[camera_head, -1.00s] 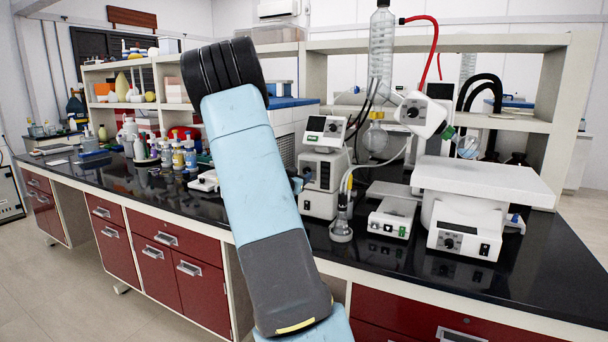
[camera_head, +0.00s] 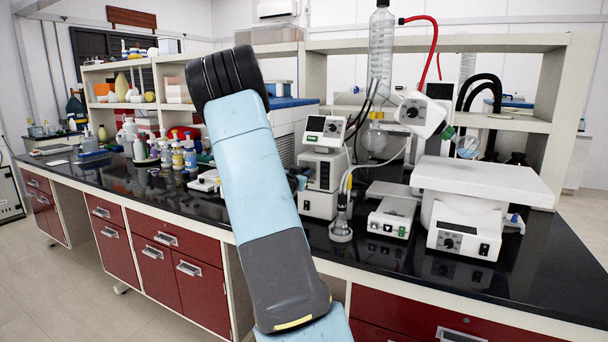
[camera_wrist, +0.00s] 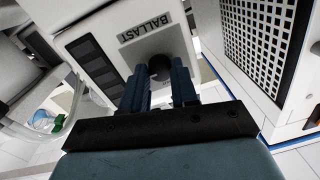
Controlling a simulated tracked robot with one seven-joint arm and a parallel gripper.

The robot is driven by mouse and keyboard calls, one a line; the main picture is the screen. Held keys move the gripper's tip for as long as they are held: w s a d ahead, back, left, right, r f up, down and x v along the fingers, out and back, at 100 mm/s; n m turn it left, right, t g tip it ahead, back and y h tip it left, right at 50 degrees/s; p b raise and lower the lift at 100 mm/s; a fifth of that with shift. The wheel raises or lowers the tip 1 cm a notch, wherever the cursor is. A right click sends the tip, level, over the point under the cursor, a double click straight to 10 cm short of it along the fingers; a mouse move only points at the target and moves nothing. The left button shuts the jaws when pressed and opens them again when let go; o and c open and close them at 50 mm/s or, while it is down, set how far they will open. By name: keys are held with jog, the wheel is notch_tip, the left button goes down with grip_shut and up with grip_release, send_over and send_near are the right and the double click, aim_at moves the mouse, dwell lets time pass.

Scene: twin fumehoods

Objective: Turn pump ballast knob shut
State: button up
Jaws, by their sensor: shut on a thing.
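The ballast knob (camera_wrist: 159,65) is a dark round knob on the white face of the pump (camera_wrist: 98,27), under a label reading BALLAST, in the wrist view. My gripper (camera_wrist: 159,82) is at the knob, with its two dark blue fingers shut on the knob's sides. The fingers hide part of the knob and the lower marking around it. In the head view the white pump (camera_head: 318,172) with a display on top stands on the black bench, just right of my arm. The dark gripper end (camera_head: 298,180) shows partly there, beside the pump's left side.
A grille-fronted white unit (camera_wrist: 265,40) stands close on the right in the wrist view. A flask (camera_head: 341,228) with tubing, a hotplate-like box (camera_head: 390,220) and a white device with a flat top (camera_head: 480,180) stand right of the pump. Bottles (camera_head: 178,155) crowd the bench at left.

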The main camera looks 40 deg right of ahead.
jog(key=shift+w+a, duration=0.1)
jog(key=shift+c, duration=1.4)
jog(key=shift+r, duration=0.1)
grip_shut()
jog(key=shift+w, duration=0.1)
